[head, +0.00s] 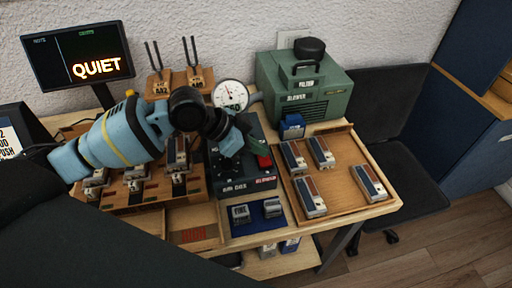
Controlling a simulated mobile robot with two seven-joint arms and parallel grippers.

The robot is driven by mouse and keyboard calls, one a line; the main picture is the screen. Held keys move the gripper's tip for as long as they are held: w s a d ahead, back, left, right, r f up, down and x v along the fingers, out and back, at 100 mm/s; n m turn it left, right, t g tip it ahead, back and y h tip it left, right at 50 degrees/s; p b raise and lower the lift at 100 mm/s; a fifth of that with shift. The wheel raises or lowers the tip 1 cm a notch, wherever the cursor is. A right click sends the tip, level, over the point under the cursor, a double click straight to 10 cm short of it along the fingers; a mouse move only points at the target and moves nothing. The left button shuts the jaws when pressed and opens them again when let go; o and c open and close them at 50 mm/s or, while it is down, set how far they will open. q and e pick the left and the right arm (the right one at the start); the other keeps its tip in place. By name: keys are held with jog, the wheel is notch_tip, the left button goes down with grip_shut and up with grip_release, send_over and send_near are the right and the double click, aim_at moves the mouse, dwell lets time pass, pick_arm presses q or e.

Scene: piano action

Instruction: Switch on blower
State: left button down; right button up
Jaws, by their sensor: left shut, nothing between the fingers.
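The blower (330,98) is a green box with a black knob and handle on top, at the back right of the bench. A dark control box (262,184) stands in front of it. I cannot tell the switch's position. My left gripper (232,143) is shut and empty, over the control box just left of and above the red switch. The arm hides part of the box. I cannot tell if the gripper touches it. My right gripper is not in view.
A round gauge (231,94) stands behind the gripper. A wooden tray (335,189) with several small modules lies to the right. A blue block (291,125) sits before the blower. Tuning forks (190,76) and a monitor reading QUIET (80,54) stand at the back left.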

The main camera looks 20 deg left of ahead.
pick_arm(q)
notch_tip(320, 180, up, 4)
jog(key=shift+s+d+r+p, duration=0.1)
jog(key=shift+d+r+p, duration=0.05)
jog(key=shift+p, duration=0.85)
jog(key=s+v, duration=0.1)
jog(key=v, duration=0.8)
jog(key=shift+s+f, duration=0.25)
jog(key=shift+s, duration=0.05)
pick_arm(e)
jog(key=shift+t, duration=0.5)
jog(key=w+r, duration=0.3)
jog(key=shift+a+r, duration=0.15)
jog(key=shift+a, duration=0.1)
pick_arm(q)
jog(key=shift+f, duration=0.1)
